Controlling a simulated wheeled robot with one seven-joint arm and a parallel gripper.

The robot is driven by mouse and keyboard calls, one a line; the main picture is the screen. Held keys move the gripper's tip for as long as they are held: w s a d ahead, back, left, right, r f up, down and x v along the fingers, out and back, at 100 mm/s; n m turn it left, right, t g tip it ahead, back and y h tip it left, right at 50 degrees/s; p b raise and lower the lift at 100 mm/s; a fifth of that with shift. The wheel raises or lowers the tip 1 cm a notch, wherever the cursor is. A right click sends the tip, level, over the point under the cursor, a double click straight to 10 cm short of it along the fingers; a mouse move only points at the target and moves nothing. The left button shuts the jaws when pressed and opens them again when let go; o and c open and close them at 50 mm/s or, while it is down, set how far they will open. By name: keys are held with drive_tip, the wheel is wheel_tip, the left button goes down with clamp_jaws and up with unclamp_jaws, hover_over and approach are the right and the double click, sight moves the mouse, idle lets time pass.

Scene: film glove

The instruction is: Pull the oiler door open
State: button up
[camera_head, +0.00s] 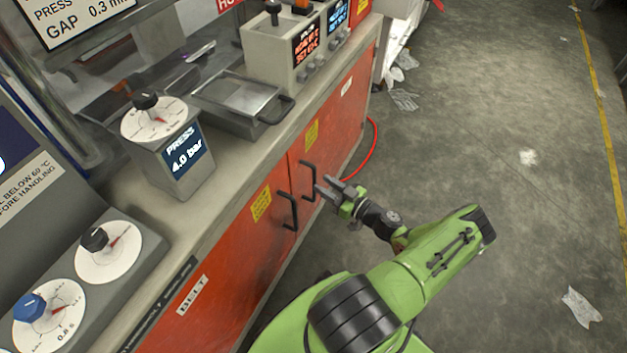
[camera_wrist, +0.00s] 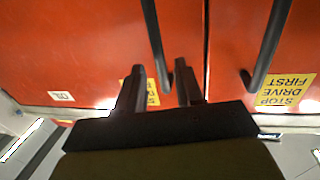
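The oiler door (camera_head: 340,120) is the right one of two red cabinet doors and looks shut. Its small white label (camera_wrist: 61,96) appears upside down in the wrist view and seems to read OIL. Its black bar handle (camera_head: 309,181) stands near the seam between the doors. My gripper (camera_head: 325,188) is open, with its fingertips close to this handle. In the wrist view, the handle (camera_wrist: 155,40) runs down into the gap between my two fingers (camera_wrist: 160,72). I cannot tell whether either finger touches it.
The left red door, labelled BELT (camera_head: 193,295), has its own black handle (camera_head: 288,211) close by. Yellow warning stickers (camera_head: 261,204) are on both doors. The grey worktop (camera_head: 230,165) overhangs above. A red hose (camera_head: 367,150) lies on the floor beyond. The floor (camera_head: 500,130) to the right is mostly clear.

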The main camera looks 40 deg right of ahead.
drive_tip(key=w, duration=0.4)
drive_tip(key=shift+w+a+b, duration=0.35)
drive_tip(key=shift+w, duration=0.05)
clamp_jaws()
